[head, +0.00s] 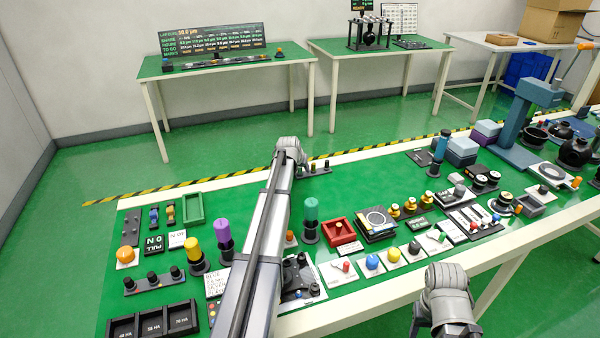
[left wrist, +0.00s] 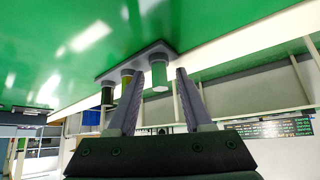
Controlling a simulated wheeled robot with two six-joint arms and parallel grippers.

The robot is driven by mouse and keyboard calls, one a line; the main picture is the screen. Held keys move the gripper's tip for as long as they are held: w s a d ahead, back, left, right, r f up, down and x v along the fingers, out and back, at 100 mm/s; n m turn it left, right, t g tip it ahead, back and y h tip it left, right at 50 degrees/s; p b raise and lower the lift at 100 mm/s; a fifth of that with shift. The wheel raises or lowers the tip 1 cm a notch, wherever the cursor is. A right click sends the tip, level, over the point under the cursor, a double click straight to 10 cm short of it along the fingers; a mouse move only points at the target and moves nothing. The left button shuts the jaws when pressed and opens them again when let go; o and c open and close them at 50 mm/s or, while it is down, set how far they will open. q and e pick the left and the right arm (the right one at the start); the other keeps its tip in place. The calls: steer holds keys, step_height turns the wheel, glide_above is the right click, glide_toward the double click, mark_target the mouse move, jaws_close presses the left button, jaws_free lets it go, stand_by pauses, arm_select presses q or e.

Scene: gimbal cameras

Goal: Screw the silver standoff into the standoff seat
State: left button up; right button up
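A dark strip with several short posts (head: 318,170) lies at the table's far edge. In the left wrist view it shows upside down as a grey plate (left wrist: 140,57). Its nearest post (left wrist: 159,76) is a shiny cylinder with green reflections, probably the silver standoff; beside it are a yellowish post (left wrist: 127,78) and a dark post (left wrist: 107,94). My left gripper (left wrist: 160,76) is open, with a finger on either side of the nearest post and visible gaps. In the head view my wrist hides most of it. I cannot pick out the standoff seat for certain.
The green table (head: 345,185) is crowded with knobs, buttons and trays. A tall green cylinder (head: 311,212), a red tray (head: 340,232) and a green tray (head: 194,207) stand near my left arm. My right arm's wrist (head: 447,290) is beyond the front edge.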

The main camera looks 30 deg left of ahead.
arm_select(q)
jaws_close()
steer(key=shift+r, duration=0.1)
arm_select(e)
steer(key=shift+r, duration=0.1)
stand_by(0.4)
